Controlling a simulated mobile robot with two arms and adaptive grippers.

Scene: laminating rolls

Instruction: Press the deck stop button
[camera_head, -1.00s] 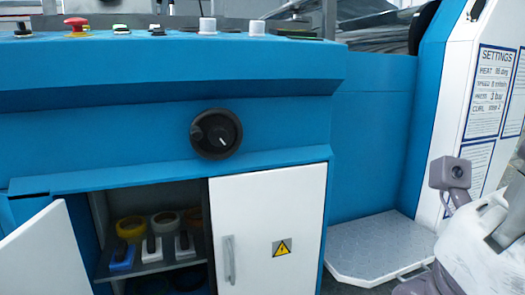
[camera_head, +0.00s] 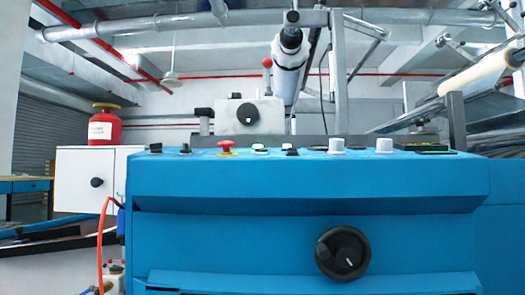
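A red mushroom-head button (camera_head: 226,146) stands on the top deck of the blue machine (camera_head: 300,185), left of the middle of the view. It looks like the stop button, but I can read no label on it. To its right are small green and white buttons (camera_head: 260,148) and a small dark switch (camera_head: 291,151). To its left are two small dark controls (camera_head: 156,148). Neither of my grippers is in view.
Two pale knobs (camera_head: 337,145) stand further right on the deck. A black dial (camera_head: 342,253) is on the front panel. A grey box with a black knob (camera_head: 248,114) stands behind the deck. A red canister (camera_head: 104,127) sits on a white cabinet (camera_head: 88,180) at left.

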